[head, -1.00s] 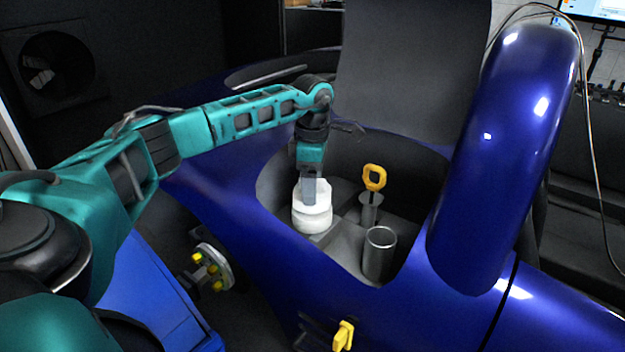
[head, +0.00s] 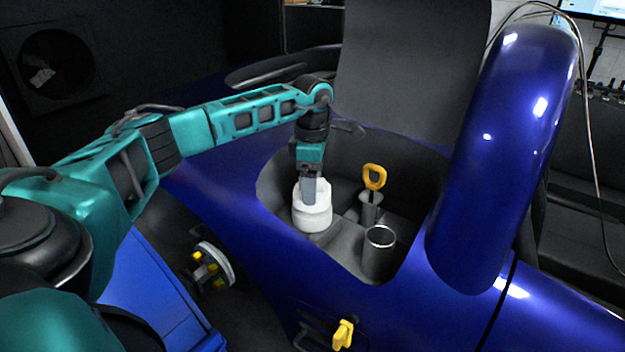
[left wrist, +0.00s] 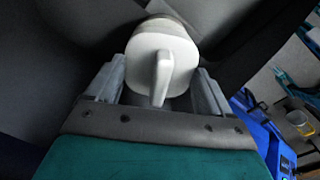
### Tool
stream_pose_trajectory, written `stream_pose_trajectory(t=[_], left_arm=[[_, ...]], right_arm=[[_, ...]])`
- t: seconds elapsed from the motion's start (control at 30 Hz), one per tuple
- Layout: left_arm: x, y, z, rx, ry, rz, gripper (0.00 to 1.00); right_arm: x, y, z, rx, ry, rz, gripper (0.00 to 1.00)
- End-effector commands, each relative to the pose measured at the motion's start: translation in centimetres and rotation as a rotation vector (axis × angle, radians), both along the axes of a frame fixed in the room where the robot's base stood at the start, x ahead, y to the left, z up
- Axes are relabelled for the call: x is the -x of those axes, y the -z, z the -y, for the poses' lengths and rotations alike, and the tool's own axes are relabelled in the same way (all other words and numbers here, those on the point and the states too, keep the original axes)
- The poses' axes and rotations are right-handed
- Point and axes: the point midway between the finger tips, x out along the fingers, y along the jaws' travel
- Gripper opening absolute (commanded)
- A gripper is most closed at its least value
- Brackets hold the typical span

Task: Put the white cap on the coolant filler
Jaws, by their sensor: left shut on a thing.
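The white cap (head: 311,193) is in the left gripper (head: 310,200), inside the bay of the blue car body. In the left wrist view the cap (left wrist: 160,52) is round with a raised grip bar, and the fingers of my left gripper (left wrist: 157,88) stand on either side of it. The white coolant filler (head: 312,221) is directly below the cap; the two look stacked and touching, with no clear gap in the head view. Whether the cap is fully seated is hidden. My right gripper is in neither view.
A yellow-handled dipstick (head: 373,179) stands right of the filler. An open metal cylinder (head: 380,240) stands nearer, to its right. The raised dark panel (head: 410,70) is behind the bay, and the blue rounded body part (head: 505,150) bounds it on the right.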

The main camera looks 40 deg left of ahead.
Motion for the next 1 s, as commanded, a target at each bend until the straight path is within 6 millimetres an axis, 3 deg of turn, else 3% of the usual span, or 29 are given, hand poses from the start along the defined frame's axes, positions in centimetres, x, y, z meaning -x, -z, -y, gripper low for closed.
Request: stream_pose_trajectory(t=[0.7, 0.73, 0.83, 1.0], left_arm=[[0.0, 1.2, 0.0, 0.001, 0.0, 0.001, 0.51], [0.0, 1.2, 0.0, 0.0, 0.0, 0.001, 0.83], [0.0, 1.2, 0.0, 0.001, 0.0, 0.001, 0.92], [0.0, 1.2, 0.0, 0.0, 0.0, 0.0, 0.92]], right_arm=[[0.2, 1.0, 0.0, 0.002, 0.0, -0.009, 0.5], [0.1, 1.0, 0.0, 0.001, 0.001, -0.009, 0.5], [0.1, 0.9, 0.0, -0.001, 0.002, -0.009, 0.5], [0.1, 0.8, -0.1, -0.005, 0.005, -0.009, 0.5]])
